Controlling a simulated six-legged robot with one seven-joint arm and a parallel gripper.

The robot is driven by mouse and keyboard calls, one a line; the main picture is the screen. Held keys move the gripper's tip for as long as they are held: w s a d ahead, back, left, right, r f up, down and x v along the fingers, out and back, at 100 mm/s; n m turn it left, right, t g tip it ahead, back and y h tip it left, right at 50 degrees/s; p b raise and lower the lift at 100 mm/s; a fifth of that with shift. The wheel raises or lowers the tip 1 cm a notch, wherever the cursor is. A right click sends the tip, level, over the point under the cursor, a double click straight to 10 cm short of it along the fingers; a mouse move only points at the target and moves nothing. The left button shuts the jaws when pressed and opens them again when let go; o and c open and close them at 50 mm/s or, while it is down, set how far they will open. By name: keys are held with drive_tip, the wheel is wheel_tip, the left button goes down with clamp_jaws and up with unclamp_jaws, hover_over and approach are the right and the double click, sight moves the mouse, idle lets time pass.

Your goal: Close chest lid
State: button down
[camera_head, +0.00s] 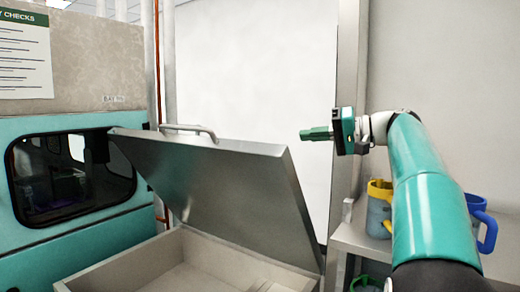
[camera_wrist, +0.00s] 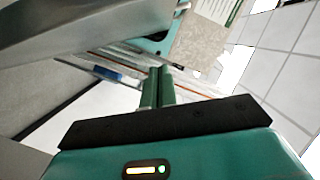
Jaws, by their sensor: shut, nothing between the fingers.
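The chest lid (camera_head: 225,190) is a grey metal panel, raised and tilted open above the chest (camera_head: 170,265). A bar handle (camera_head: 188,129) sits on the lid's upper left edge. My gripper (camera_head: 305,134) is to the right of the lid's upper right corner in the head view, apart from it in the picture and pointing left. Its green fingers are together and empty; they also show in the wrist view (camera_wrist: 160,75). A grey metal surface, probably the lid (camera_wrist: 80,25), fills the upper left of the wrist view.
A teal cabinet with a dark window (camera_head: 75,170) stands at the left. A shelf (camera_head: 355,237) at the right holds yellow and blue mugs (camera_head: 379,208), partly behind my arm. A pale panel (camera_head: 260,80) stands behind the lid. The space above the lid looks clear.

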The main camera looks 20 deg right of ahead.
sight(268, 149)
drive_tip(key=w+a+f, duration=0.1)
drive_tip(key=a, duration=0.2)
drive_tip(key=w+a+f, duration=0.1)
drive_tip(key=w+a, duration=0.1)
drive_tip(key=a, duration=0.1)
drive_tip(key=w+a+f, duration=0.1)
drive_tip(key=w+a, duration=0.1)
drive_tip(key=a, duration=0.1)
drive_tip(key=shift+w+a+f, duration=0.1)
drive_tip(key=shift+a+f, duration=0.05)
drive_tip(key=shift+f, duration=0.1)
drive_tip(key=shift+s+a, duration=0.1)
drive_tip(key=shift+s, duration=0.2)
drive_tip(key=shift+w+f, duration=0.1)
drive_tip(key=shift+w, duration=0.1)
drive_tip(key=shift+s, duration=0.1)
